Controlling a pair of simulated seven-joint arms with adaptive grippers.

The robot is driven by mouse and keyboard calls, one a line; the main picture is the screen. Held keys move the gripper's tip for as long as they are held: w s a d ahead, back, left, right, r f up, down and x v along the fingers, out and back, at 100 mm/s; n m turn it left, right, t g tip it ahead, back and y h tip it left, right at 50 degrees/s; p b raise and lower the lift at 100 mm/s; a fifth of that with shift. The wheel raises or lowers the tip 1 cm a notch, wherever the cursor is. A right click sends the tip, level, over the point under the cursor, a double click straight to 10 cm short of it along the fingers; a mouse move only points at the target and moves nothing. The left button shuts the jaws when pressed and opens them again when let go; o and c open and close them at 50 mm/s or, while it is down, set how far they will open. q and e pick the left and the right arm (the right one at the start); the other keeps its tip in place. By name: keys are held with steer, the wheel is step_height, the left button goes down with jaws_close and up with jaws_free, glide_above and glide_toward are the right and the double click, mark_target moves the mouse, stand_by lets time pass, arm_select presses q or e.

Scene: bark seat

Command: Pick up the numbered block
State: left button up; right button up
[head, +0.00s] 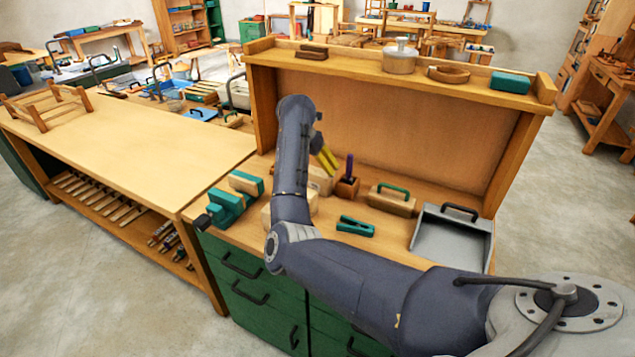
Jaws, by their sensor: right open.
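My right arm reaches over the green-drawered workbench. Its gripper (326,160), with yellow fingers, is open and points down above the bench top, just above and left of a small wooden holder with a purple-handled tool (347,180). A pale wooden block (320,181) lies below the gripper, partly hidden by my arm. Another pale block (268,213) is mostly hidden behind the arm. No number can be read on any block, so I cannot tell which is the numbered one. My left gripper is not in view.
A green-handled wooden block (391,200), a teal tool (355,226) and a grey dustpan-like tray (452,232) lie to the right. A teal vise (232,203) is at the left edge. A raised shelf (345,63) with several items closes off the back.

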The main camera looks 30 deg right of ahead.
mark_target(317, 171)
steer(key=shift+x, duration=2.45)
steer(key=c, duration=1.1)
steer(key=shift+c, duration=0.2)
steer(key=shift+r, duration=0.15)
